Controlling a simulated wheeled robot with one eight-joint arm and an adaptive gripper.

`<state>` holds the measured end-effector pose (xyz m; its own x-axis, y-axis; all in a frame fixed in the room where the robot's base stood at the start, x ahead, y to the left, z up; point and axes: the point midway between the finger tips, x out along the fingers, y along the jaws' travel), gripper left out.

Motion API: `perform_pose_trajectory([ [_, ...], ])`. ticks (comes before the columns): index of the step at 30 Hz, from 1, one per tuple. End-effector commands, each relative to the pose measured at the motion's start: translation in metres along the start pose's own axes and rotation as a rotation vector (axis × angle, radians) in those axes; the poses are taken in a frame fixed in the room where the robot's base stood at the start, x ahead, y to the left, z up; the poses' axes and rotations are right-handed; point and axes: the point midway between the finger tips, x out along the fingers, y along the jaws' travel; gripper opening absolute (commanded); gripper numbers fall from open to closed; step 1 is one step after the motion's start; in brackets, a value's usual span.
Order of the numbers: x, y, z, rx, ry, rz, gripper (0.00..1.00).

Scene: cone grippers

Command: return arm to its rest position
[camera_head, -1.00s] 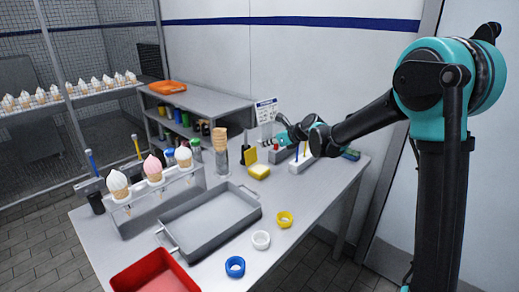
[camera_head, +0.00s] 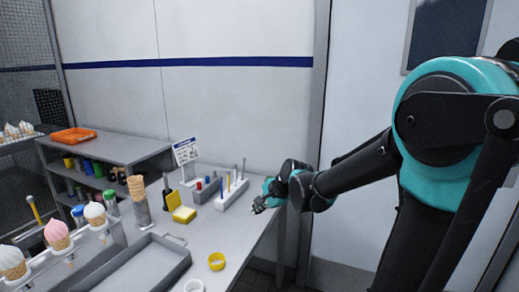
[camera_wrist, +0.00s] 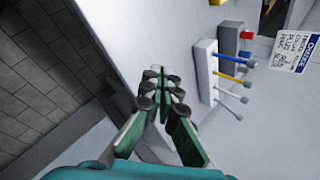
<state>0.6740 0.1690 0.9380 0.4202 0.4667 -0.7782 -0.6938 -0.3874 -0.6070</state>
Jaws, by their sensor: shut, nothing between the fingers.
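My gripper (camera_head: 262,206) is at the right edge of the table (camera_head: 240,222) in the head view, at the end of my black and teal arm. It also shows in the wrist view (camera_wrist: 158,80), with its fingertips together and nothing between them. A white holder with several coloured sticks (camera_head: 232,192) stands on the table just left of my gripper, apart from it. In the wrist view this holder (camera_wrist: 206,70) is to the right of the fingers.
A yellow sponge (camera_head: 184,214), a yellow ring (camera_head: 217,261) and a grey tray (camera_head: 178,248) lie on the table. A rack with ice cream cones (camera_head: 107,249) stands at the left. A sign (camera_head: 186,152) stands behind the holder. Floor (camera_wrist: 40,90) shows beyond the table edge.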

Motion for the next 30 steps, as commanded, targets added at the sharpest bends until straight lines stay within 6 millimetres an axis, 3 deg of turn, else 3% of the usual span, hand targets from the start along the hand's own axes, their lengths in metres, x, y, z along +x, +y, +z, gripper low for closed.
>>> perform_pose_trajectory([
  [1, -0.012, 0.031, -0.014, -0.106, 0.043, 0.029, 0.0],
  [9, -0.063, 0.182, -0.063, -0.705, 0.174, 0.285, 0.0],
  [12, -0.076, 0.226, -0.07, -0.868, 0.179, 0.379, 0.0],
  [15, -0.085, 0.256, -0.074, -0.978, 0.172, 0.448, 0.0],
  [20, -0.091, 0.275, -0.076, -1.055, 0.161, 0.497, 0.0],
  [30, -0.091, 0.276, -0.076, -1.061, 0.16, 0.498, 0.0],
])
